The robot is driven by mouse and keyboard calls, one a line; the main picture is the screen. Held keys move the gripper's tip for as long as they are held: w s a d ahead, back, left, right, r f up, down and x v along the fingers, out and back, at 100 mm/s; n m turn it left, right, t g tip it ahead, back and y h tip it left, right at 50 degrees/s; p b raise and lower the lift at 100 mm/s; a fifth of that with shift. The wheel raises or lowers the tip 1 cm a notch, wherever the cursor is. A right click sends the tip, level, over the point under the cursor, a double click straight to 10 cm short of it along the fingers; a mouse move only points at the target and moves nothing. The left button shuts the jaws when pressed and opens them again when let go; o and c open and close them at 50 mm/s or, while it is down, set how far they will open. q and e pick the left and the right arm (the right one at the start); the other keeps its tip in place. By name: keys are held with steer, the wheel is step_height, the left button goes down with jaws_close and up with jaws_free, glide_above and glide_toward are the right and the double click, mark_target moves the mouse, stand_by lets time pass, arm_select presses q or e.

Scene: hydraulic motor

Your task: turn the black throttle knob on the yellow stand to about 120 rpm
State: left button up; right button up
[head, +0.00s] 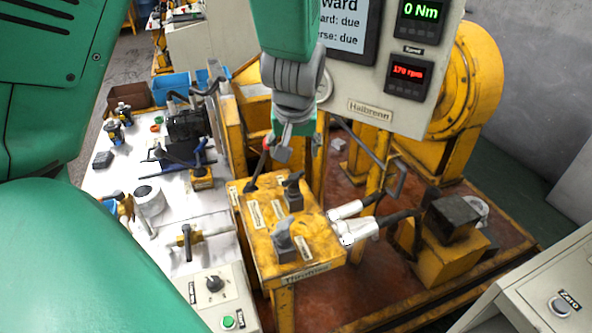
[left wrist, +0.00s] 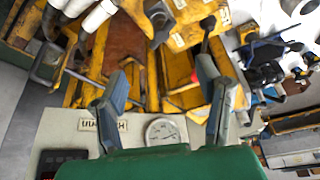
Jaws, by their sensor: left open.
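The yellow stand (head: 262,262) is in the middle of the head view, with a "Throttle" label on its front edge. The dark throttle knob (head: 283,242) sits above that label. A second dark knob (head: 293,192) is farther back, and a black lever (head: 257,172) stands at the back left. My left gripper (head: 283,145) is open and empty above the back of the stand, apart from the throttle knob. In the left wrist view its spread fingers (left wrist: 163,76) have the stand's top (left wrist: 188,32) beyond them. The speed display (head: 408,74) appears to read 170 rpm.
The display panel (head: 370,108) hangs close behind and right of my gripper. Two white connectors (head: 352,226) stick out right of the stand. A white table (head: 120,180) with tools is at left. A grey control box (head: 216,298) stands front left.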

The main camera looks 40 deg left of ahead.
mark_target(294, 176)
arm_select(q)
steer(key=x, duration=1.3)
steer(key=shift+a+f, duration=0.1)
steer(key=shift+f, duration=0.25)
